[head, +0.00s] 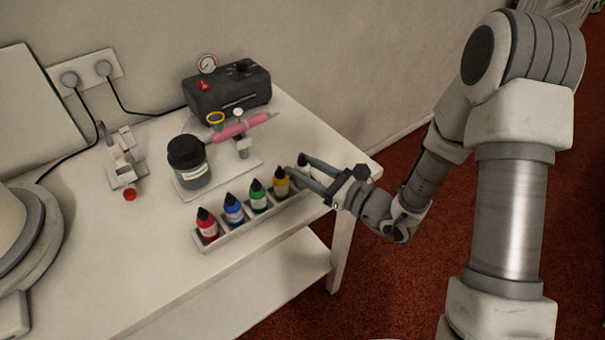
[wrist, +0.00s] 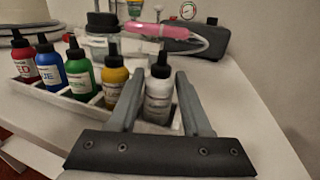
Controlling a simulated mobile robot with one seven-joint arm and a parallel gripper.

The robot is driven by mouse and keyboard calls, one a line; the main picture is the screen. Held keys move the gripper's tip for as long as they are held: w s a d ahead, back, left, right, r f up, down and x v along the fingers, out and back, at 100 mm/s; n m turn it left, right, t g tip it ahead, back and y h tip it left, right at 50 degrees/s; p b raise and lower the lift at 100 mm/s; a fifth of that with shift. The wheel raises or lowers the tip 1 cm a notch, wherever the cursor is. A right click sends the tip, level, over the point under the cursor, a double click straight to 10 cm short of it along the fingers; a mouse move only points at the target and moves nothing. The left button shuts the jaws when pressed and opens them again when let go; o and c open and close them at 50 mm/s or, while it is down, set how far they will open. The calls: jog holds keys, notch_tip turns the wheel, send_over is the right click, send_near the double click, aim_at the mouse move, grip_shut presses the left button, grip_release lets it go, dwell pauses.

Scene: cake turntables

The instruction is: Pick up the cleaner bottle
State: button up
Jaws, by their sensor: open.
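The likely cleaner bottle (wrist: 158,98), whitish with a black nozzle cap, stands upright in the wrist view at the right end of the bottle row. Its label is too small to read. My gripper (head: 296,165) is open, with one finger on each side of this bottle in the wrist view. I cannot tell whether either finger touches it. In the head view my fingers hide most or all of this bottle. They reach in low from the right, just past the yellow bottle (head: 281,183).
A white tray (head: 240,236) holds red (head: 207,226), blue (head: 234,211) and green (head: 258,197) bottles beside the yellow one. Behind are a black-lidded jar (head: 188,163), a pink airbrush (head: 242,127) on a stand and a black compressor (head: 228,92). The table front is clear.

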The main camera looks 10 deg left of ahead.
jog(key=shift+x, duration=1.6)
jog(key=shift+f, duration=0.15)
jog(key=shift+c, duration=0.3)
jog(key=c, duration=0.5)
jog(key=shift+o, duration=0.2)
